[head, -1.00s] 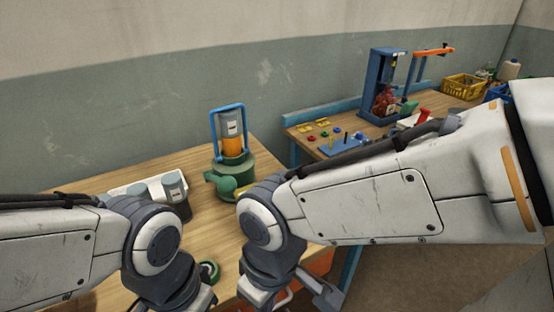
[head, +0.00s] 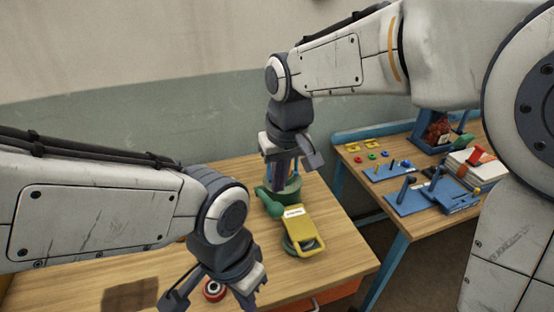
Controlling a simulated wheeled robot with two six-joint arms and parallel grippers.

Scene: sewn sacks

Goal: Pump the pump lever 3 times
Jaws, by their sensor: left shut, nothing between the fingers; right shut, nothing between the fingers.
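The pump has a round green body (head: 289,192) on the wooden table, with a green spout-like part (head: 270,203) at its front left. Blue uprights show behind my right gripper, which hides most of the pump's upper part. My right gripper (head: 282,178) is shut and points down, just above or in front of the pump; I cannot tell whether it touches. A yellow piece with a label and loop handle (head: 297,222) lies in front of the pump; I cannot tell which part is the lever. My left gripper (head: 248,297) is shut, low at the front, apart from the pump.
A second bench at the right holds blue plates with pegs (head: 408,196) and coloured small parts. Table (head: 338,250) is bare right of the yellow piece.

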